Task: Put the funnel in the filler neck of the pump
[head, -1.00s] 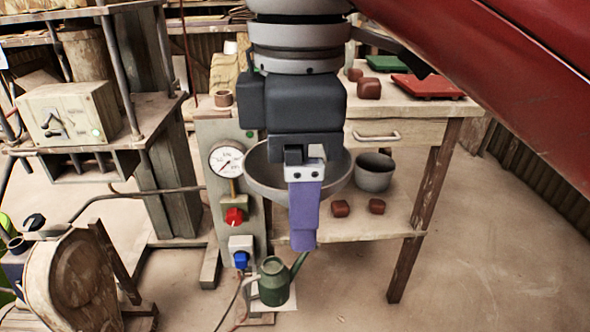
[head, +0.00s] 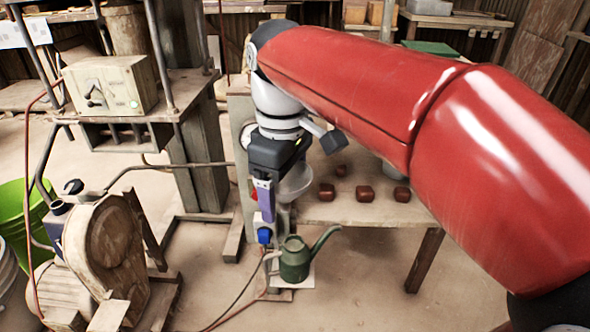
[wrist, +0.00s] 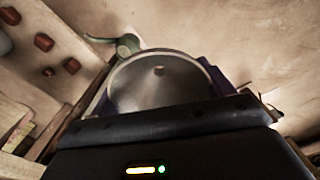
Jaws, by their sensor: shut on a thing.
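My gripper (head: 264,205), with purple fingers, is shut on the grey metal funnel (head: 297,182) and holds it in the air. The funnel's cone shows just right of the fingers in the head view, partly hidden by the gripper. In the wrist view the funnel (wrist: 150,85) is a wide round bowl between the fingers, with its small outlet hole visible. The pump (head: 105,240), with a beige rounded housing, stands on the floor at lower left. Its filler neck (head: 59,207) appears to be the short upright grey collar at its upper left, well left of my gripper.
A green watering can (head: 294,260) stands below my gripper. A bench shelf (head: 340,212) with several red-brown blocks is to the right. The press frame (head: 190,130) stands behind the pump. A pipe (head: 170,165) and a green bucket (head: 14,215) are near the pump.

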